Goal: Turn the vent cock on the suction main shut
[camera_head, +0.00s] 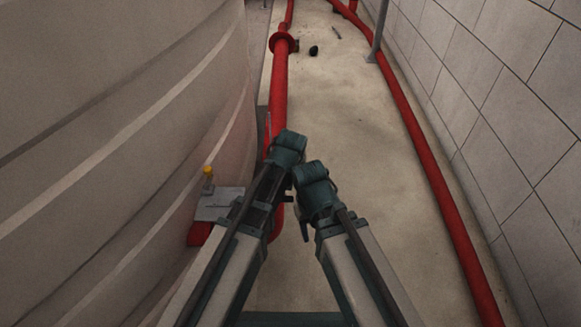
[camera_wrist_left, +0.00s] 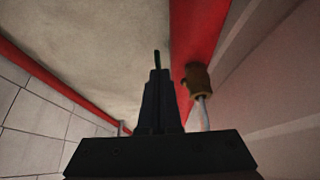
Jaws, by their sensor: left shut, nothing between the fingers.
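In the left wrist view a small brown, brass-like cock (camera_wrist_left: 197,77) with a thin grey rod sits beside the red suction main (camera_wrist_left: 196,30). My left gripper (camera_wrist_left: 157,58) is shut and empty. Its fingers stand just left of the cock in that view, with a narrow gap between them. In the head view the red main (camera_head: 280,85) runs away along the tank, and my left arm covers part of it. The cock cannot be made out there. My right arm shows in the head view, but its fingers do not.
A large pale tank (camera_head: 120,110) fills the left side. A grey plate (camera_head: 215,205) with a yellow-topped fitting (camera_head: 208,172) juts out beside it. Another red pipe (camera_head: 432,170) runs along the tiled wall (camera_head: 500,100) at right. A dark object (camera_head: 313,50) lies on the floor, otherwise mostly clear.

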